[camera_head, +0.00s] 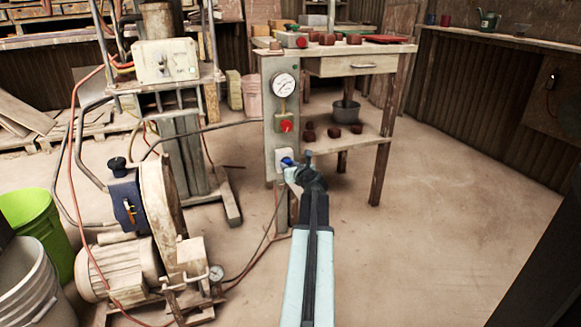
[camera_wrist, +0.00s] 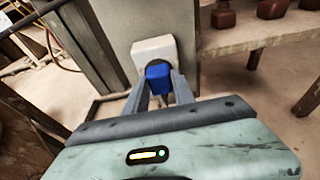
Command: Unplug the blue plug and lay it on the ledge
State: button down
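The blue plug (camera_wrist: 158,78) sits in a white socket box (camera_wrist: 153,50) on the side of a grey upright panel. The plug also shows in the head view (camera_head: 287,161), low on the panel under the gauge. My gripper (camera_wrist: 160,86) reaches the plug with one finger on each side of it. The fingers lie close to the plug's sides, but I cannot tell whether they press on it. A low wooden shelf (camera_head: 353,150) of the bench is right of the socket. I cannot tell whether this is the ledge.
Small brown blocks and a grey pot (camera_head: 345,112) stand on the low shelf. A pressure gauge (camera_head: 285,86) and a red knob (camera_head: 286,126) are above the socket. A motor machine (camera_head: 150,235) with hoses stands at left. The floor at right is clear.

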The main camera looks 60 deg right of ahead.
jog(key=shift+s, duration=0.1)
dwell(0.5)
jog(key=s+a, duration=0.4)
jog(key=s, duration=0.1)
jog(key=shift+s, duration=0.15)
dwell(1.4)
jog(key=shift+a, duration=0.1)
